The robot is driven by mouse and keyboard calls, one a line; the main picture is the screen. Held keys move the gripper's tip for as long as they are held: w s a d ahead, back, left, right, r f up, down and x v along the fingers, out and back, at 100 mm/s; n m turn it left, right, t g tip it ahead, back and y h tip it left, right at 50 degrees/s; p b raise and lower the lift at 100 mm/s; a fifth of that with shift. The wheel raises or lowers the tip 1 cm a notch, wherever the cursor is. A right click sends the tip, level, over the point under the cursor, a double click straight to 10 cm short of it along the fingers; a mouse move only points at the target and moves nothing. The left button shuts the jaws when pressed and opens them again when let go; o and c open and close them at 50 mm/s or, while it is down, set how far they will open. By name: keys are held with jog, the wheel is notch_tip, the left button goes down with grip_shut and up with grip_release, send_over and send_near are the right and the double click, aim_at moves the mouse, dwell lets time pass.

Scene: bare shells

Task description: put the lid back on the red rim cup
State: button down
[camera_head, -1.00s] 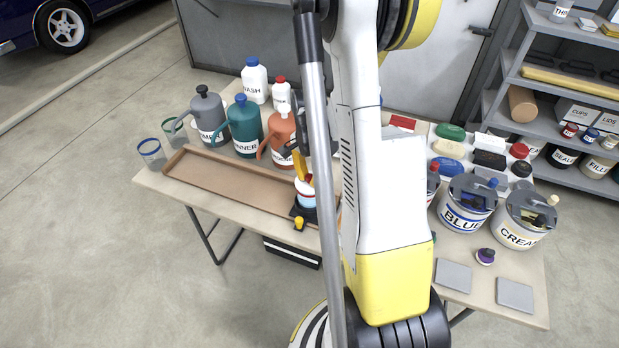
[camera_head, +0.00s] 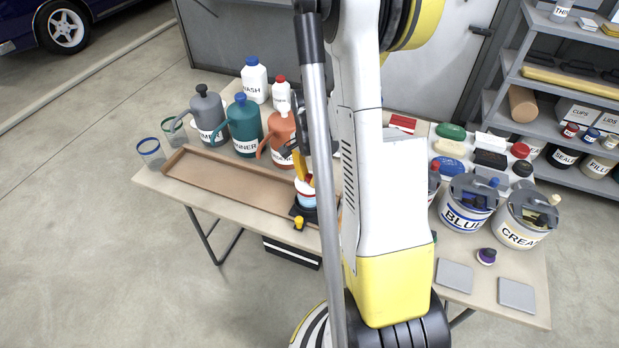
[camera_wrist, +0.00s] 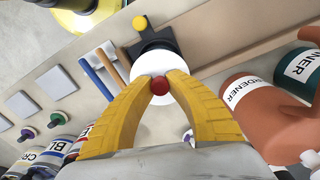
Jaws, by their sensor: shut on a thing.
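My gripper (camera_wrist: 160,82) has its two yellow fingers closed on the red knob (camera_wrist: 160,87) of a round white lid (camera_wrist: 151,64). In the head view, my gripper (camera_head: 301,168) points down at the tray's right end, partly behind my arm. The lid (camera_head: 302,187) shows as white right above a small cup with light blue in it (camera_head: 307,200). The cup is on a black stand with a yellow knob (camera_head: 299,223). In the wrist view the lid hides the cup, so its rim and whether the lid is seated cannot be told.
A long brown tray (camera_head: 215,190) lies to the left. Grey, teal and orange jugs (camera_head: 281,132) stand behind it, with clear cups (camera_head: 150,152) at the far left. Blue and cream paint cans (camera_head: 521,222) stand right of my arm. Two sticks (camera_wrist: 98,73) lie beside the stand.

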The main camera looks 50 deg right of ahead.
dwell(0.9)
jog(key=c, duration=0.8)
grip_release()
jog(key=shift+r+p, duration=2.15)
jog(key=shift+r, duration=1.4)
grip_shut()
